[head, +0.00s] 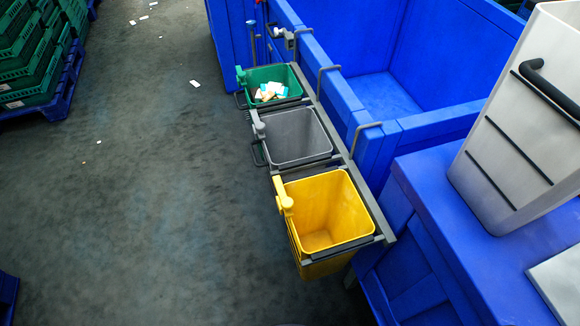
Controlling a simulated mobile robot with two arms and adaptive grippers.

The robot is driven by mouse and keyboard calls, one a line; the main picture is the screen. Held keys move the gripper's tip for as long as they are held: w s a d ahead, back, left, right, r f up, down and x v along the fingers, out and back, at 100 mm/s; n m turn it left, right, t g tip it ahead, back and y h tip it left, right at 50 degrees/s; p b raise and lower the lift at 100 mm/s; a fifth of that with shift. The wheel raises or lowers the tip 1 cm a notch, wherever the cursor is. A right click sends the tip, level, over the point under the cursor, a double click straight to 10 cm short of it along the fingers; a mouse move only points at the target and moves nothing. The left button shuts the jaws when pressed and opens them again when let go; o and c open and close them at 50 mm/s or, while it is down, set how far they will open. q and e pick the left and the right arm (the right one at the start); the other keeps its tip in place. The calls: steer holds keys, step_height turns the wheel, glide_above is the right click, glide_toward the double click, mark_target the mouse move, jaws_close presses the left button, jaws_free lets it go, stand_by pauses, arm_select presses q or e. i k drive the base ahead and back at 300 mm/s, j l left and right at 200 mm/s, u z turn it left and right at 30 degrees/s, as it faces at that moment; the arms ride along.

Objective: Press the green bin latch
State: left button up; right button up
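The green bin (273,72) hangs at the far end of a grey rack on the side of a blue container. Pale and coloured scraps lie inside it. Its green latch (241,76) stands up at the bin's left rim. The grey bin (297,136) is in the middle, with a grey latch at its left rim. The yellow bin (324,213) is nearest, with a yellow latch (284,197) at its left rim; it looks empty. Neither of my grippers shows in the head view.
The large blue container (384,95) is behind the rack. A pale bin with a black handle (518,125) stands on a blue box (463,225) at right. Green crates (28,55) are stacked at upper left. The dark floor (140,200) left of the bins is mostly clear, with small scraps.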

mark_target(241, 75)
steer(key=i+j, duration=0.2)
steer(key=j, duration=0.15)
steer(key=i+j, duration=0.15)
steer(key=j, duration=0.2)
steer(key=i+j, duration=0.2)
steer(key=j, duration=0.15)
steer(key=i+j, duration=0.2)
steer(key=j, duration=0.15)
steer(key=i+j, duration=0.15)
steer(key=j, duration=0.2)
steer(key=z, duration=1.75)
